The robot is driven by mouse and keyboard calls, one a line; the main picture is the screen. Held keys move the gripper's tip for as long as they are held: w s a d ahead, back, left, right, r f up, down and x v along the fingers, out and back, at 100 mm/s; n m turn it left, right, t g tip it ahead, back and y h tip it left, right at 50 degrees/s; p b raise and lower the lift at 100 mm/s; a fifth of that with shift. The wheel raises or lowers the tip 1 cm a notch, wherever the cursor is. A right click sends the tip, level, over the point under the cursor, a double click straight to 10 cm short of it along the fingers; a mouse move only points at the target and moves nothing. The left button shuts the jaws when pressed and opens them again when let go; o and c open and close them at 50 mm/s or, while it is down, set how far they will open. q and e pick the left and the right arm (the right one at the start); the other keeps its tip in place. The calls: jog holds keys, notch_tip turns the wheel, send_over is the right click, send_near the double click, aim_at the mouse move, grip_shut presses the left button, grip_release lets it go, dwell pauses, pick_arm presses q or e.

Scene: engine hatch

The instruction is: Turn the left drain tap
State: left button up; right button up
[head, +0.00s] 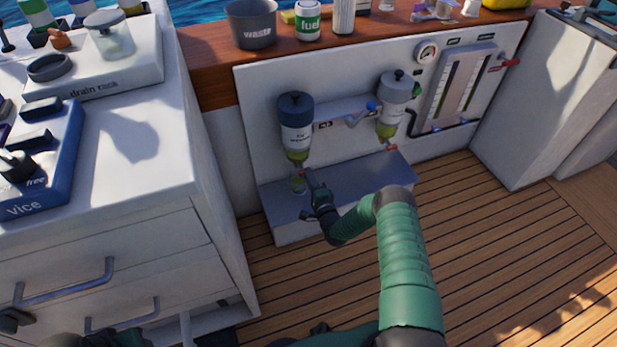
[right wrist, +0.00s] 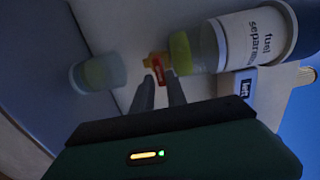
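The left fuel separator (head: 296,125) hangs on the white panel, with its red left drain tap (head: 301,173) below its yellowish bowl. In the right wrist view the separator (right wrist: 262,40) lies sideways, and the red tap (right wrist: 157,68) is between my right fingertips. My right gripper (head: 308,181) reaches the tap from below right. Its fingers (right wrist: 160,80) are close together with the tap's red handle filling the narrow gap, so it looks shut on it. A clear cup (head: 298,186) stands below the tap.
A grey step (head: 350,183) lies below. The white drawer cabinet (head: 130,220) is on the left. Deck is free at the right.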

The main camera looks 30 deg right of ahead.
jog(key=o, duration=0.3)
jog(key=shift+f, duration=0.1)
jog(key=p+v, duration=0.6)
jog(key=v, duration=1.1)
jog(key=shift+p, duration=0.35)
jog(key=shift+w+d+f, duration=0.1)
jog(key=shift+d, duration=0.05)
